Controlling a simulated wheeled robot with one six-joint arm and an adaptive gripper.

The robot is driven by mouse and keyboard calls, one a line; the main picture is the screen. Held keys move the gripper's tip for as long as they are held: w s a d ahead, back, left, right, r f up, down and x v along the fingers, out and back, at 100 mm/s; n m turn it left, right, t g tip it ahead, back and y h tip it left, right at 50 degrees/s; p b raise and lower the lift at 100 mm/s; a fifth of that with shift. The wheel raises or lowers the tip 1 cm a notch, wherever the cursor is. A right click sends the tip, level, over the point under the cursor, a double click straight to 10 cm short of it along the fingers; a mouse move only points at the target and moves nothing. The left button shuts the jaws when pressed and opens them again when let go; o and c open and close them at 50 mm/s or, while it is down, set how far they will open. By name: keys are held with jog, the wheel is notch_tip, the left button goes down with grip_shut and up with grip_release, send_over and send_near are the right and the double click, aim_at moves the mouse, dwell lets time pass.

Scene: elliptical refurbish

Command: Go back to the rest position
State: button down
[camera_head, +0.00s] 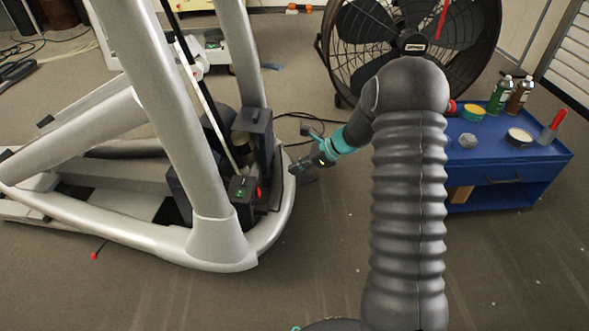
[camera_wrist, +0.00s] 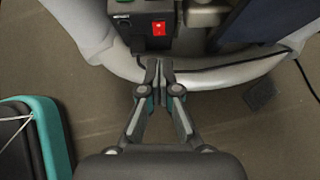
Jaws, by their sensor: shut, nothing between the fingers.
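My gripper (camera_head: 298,169) is at the end of my arm, just right of the elliptical machine's front end. In the wrist view my gripper (camera_wrist: 159,66) is shut and empty, its fingertips together. Beyond the fingertips is the elliptical's curved grey frame tube (camera_wrist: 205,78). A black box with a red switch (camera_wrist: 159,28) sits behind that tube. In the head view the elliptical (camera_head: 215,235) fills the left side. Its box with a green light and a red switch (camera_head: 243,190) stands inside the frame. I cannot tell whether the fingertips touch the tube.
A blue cart (camera_head: 510,160) with bottles, tins and a red-handled tool stands at the right. A large black fan (camera_head: 350,75) stands behind my arm. A black cable (camera_head: 300,115) lies on the floor behind the gripper. The floor (camera_head: 310,260) between the elliptical and my arm is clear.

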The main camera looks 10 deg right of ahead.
dwell(0.3)
jog(key=s+d+n+g+h, duration=0.2)
jog(key=s+n+g+h, duration=0.1)
jog(key=s+n, duration=0.65)
jog(key=s+d+r+n+t+h, duration=0.1)
jog(key=s+r+n+t+h, duration=0.1)
jog(key=s+r, duration=0.6)
jog(key=s+d+r+n+t+h+p, duration=0.1)
jog(key=s+r+n+t+h, duration=0.1)
jog(key=s+r+n, duration=0.3)
jog(key=s+d+r+n+t+h+p, duration=0.1)
jog(key=s+r+n, duration=0.3)
jog(key=s+r, duration=0.8)
jog(key=shift+s+d+r+t+h, duration=0.2)
jog(key=shift+s+d+t+h, duration=0.35)
jog(key=shift+s+h, duration=0.4)
jog(key=shift+s+a, duration=0.1)
